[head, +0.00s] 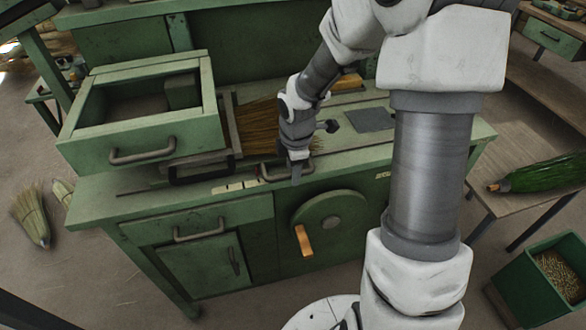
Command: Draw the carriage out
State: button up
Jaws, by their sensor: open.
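A green bench machine (140,200) fills the middle of the head view. On its top left sits an open-topped green box (85,146) with a dark bar handle (142,153) on its front. I cannot tell for certain which part is the carriage. My gripper (296,179) points down at the bench's front edge, right beside another dark handle (268,176). It is open; whether its fingers straddle or touch that handle cannot be told.
Below are a round green disc (325,225) with an orange grip, a drawer (180,215) and a cupboard door (200,265). Straw brooms (35,220) lie left on the floor.

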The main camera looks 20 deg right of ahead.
grip_shut()
dwell(1.3)
